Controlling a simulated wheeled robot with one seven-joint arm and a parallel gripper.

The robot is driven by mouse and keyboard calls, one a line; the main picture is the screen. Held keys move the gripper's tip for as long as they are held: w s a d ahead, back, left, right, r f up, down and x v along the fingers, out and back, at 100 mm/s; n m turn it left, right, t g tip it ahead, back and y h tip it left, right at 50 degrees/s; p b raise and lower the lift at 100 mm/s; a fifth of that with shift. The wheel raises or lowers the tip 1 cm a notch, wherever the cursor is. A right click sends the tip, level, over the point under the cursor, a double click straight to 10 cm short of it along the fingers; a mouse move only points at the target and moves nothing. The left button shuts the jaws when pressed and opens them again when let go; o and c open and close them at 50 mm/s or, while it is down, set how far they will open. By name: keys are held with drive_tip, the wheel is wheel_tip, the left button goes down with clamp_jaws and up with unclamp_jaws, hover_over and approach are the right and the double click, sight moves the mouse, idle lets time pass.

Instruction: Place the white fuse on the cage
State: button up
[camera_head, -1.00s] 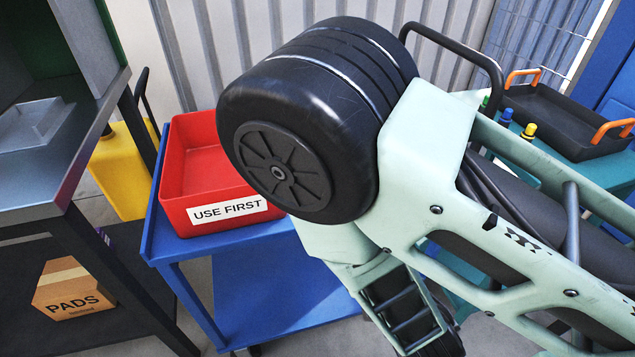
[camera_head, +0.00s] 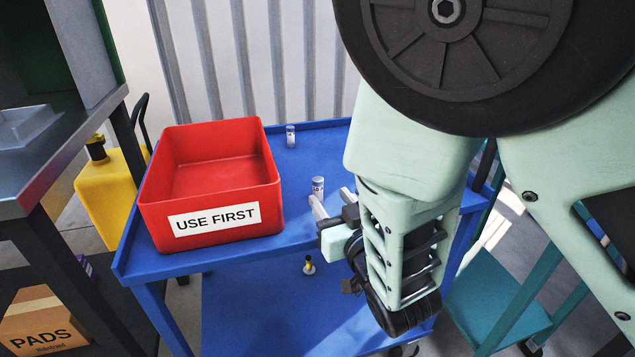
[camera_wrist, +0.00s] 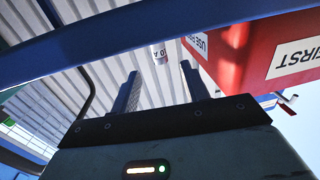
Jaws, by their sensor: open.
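Two small white cylinders with dark printing stand upright on the blue cart's top. The nearer white fuse (camera_head: 318,188) is just beyond my gripper (camera_head: 331,201). The farther white cylinder (camera_head: 290,136) stands near the cart's back edge. My gripper is open and empty, its fingers pointing toward the nearer fuse. In the wrist view a white fuse (camera_wrist: 158,53) marked like "10 A" shows ahead of my gripper (camera_wrist: 160,78), in line with the gap between the fingers. I cannot make out a cage in the current views.
A red bin (camera_head: 215,228) labelled "USE FIRST" stands left on the blue cart (camera_head: 285,240). A yellow-topped item (camera_head: 309,265) is on the lower shelf. A dark metal bench (camera_head: 50,140), a yellow container (camera_head: 112,185) and a PADS box (camera_head: 40,325) are at left; a teal stand (camera_head: 500,300) is at right.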

sight(320, 186)
drive_tip(key=shift+x, duration=2.65)
clamp_jaws()
